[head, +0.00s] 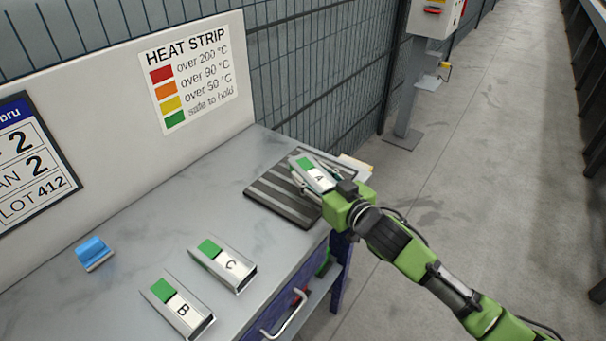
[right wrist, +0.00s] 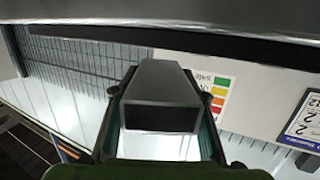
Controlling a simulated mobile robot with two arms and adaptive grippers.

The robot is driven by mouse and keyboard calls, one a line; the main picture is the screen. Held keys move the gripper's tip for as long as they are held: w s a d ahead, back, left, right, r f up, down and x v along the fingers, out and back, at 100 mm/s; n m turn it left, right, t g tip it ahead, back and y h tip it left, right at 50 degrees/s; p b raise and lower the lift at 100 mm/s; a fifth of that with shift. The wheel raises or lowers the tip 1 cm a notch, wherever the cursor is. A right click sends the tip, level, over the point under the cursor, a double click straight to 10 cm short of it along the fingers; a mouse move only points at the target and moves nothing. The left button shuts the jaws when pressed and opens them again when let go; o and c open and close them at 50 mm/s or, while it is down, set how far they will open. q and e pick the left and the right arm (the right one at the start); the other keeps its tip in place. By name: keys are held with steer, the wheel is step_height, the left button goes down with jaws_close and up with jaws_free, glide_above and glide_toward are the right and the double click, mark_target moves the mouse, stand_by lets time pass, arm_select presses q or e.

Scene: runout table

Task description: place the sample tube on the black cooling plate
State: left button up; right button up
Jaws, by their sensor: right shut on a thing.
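The sample tube marked A (head: 318,177) is a short square metal tube with a green strip on top. My right gripper (head: 322,183) is shut on it, over the right part of the black cooling plate (head: 275,199). The plate is dark, ribbed and lies at the table's far right corner. I cannot tell whether the tube touches it. In the right wrist view the tube's open dark end (right wrist: 160,117) faces the camera, between the fingers. My left gripper is not in view.
Tubes C (head: 225,264) and B (head: 178,306), both with green strips, lie on the grey table (head: 150,240). A blue-topped block (head: 93,253) lies left. A heat strip chart (head: 190,73) hangs on the back panel. A wire fence (head: 310,80) stands behind.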

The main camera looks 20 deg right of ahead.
mark_target(303, 175)
steer(key=shift+w+a+f, duration=0.2)
steer(key=shift+w+f, duration=0.3)
steer(key=shift+w, duration=0.25)
steer(key=shift+w+a+f, duration=0.25)
steer(key=shift+w+f, duration=0.2)
steer(key=shift+w, duration=0.25)
steer(key=shift+w+a+f, duration=0.2)
steer(key=shift+w+f, duration=0.3)
steer(key=shift+w, duration=0.25)
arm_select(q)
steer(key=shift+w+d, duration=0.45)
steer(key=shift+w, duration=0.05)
arm_select(e)
steer(key=shift+s, duration=0.1)
steer(key=o, duration=1.2)
steer(key=shift+f, duration=0.2)
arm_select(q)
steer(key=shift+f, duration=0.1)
arm_select(e)
steer(key=shift+o, duration=0.2)
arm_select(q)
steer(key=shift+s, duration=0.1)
arm_select(e)
steer(key=shift+r, duration=0.15)
